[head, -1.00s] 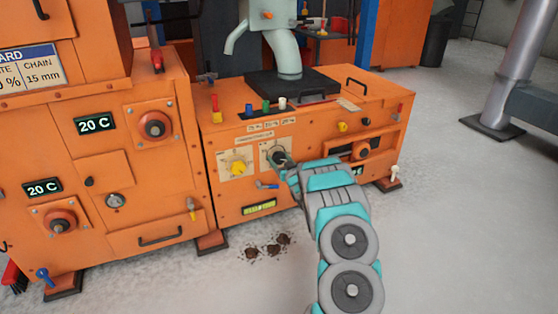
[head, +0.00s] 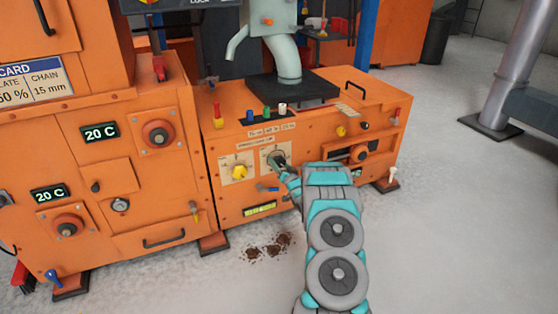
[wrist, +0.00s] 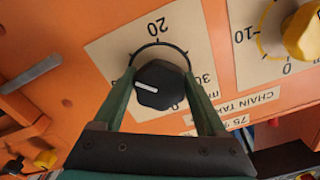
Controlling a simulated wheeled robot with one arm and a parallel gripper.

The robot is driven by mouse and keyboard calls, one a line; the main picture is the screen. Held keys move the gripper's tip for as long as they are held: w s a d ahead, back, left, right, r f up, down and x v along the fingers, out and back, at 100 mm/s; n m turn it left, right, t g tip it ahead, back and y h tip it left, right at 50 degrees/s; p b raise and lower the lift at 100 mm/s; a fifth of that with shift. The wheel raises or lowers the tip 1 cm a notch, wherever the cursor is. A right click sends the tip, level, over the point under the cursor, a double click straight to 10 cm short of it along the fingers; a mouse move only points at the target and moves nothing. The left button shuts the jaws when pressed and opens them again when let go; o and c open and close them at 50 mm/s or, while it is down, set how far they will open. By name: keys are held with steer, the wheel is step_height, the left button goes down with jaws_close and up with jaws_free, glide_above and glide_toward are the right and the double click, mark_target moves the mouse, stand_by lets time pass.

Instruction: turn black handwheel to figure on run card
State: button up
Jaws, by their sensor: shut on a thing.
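The black handwheel (wrist: 160,85) is a dark faceted knob with a white pointer line, on a cream dial plate (wrist: 112,50). The plate also shows on the orange cabinet in the head view (head: 268,151). My gripper (wrist: 160,88) is shut on the handwheel, one green finger on each side. The pointer faces left in the wrist view. The figure 20 stands above the knob and 30 at its right; the left of the scale is partly hidden by a finger. The run card (head: 32,83), cut off at the left of the head view, reads CHAIN 15 mm.
A yellow handwheel (head: 239,172) on its own dial is close beside the black one. A blue-handled lever (head: 268,188) is just below my gripper. Dark spilled material (head: 270,246) lies on the floor in front.

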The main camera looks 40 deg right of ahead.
steer(key=shift+r+m+p, duration=0.1)
steer(key=shift+m+p, duration=0.4)
steer(key=shift+m, duration=0.7)
steer(key=o, duration=1.3)
steer(key=shift+s+a+f, duration=0.15)
steer(key=shift+s+f, duration=0.05)
steer(key=shift+s, duration=0.45)
steer(key=v, duration=0.6)
steer(key=shift+s, duration=0.25)
steer(key=shift+r, duration=0.15)
